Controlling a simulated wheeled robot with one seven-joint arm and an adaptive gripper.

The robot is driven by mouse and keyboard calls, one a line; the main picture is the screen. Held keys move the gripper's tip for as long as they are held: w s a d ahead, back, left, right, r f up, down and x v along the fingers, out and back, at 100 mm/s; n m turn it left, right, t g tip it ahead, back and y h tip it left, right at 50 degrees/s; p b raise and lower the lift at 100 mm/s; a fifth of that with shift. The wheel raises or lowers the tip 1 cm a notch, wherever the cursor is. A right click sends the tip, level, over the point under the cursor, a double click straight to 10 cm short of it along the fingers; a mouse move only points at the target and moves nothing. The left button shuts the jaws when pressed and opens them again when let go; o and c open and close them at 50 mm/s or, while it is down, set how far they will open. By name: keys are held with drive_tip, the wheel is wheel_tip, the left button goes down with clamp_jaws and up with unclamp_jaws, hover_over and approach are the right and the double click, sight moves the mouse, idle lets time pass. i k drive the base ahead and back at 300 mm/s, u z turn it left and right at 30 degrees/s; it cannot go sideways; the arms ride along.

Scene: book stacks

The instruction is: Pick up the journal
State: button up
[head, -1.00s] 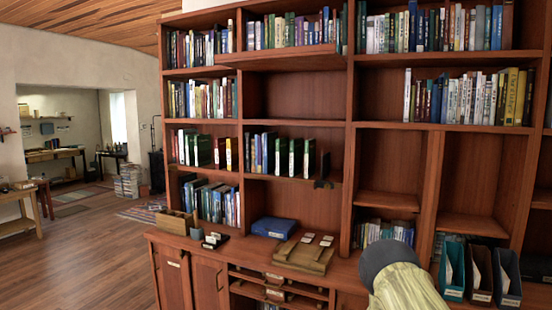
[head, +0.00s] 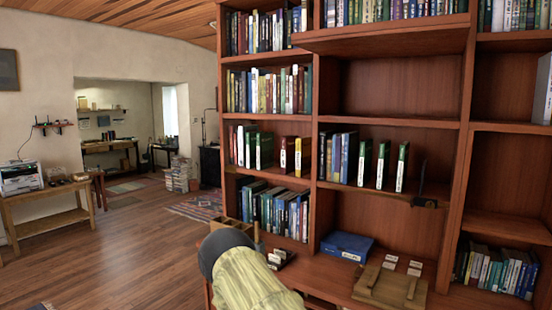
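I cannot tell for sure which item is the journal. Dark green volumes with white spine labels (head: 382,165) stand upright on the middle shelf, beside blue and dark books (head: 337,157). A black bookend (head: 424,190) stands to their right. More green and yellow volumes (head: 265,151) stand in the bay to the left. A blue box or thick binder (head: 347,245) lies flat on the counter below. Part of my arm, yellowish with a dark grey end, covers the lower middle of the head view. My gripper's fingers do not show.
The bookcase (head: 467,80) fills the right half, with empty shelf space right of the green volumes. A wooden stand (head: 390,287) with small cards lies on the counter. The wooden floor (head: 110,265) is open at left. A side table with a printer (head: 22,178) stands far left.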

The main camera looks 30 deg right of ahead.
sight(366, 150)
drive_tip(key=u, duration=0.25)
drive_tip(key=i, duration=1.6)
drive_tip(key=z, duration=0.55)
drive_tip(key=i, duration=0.95)
drive_tip(key=z, duration=1.6)
drive_tip(key=i, duration=0.5)
drive_tip(key=z, duration=0.4)
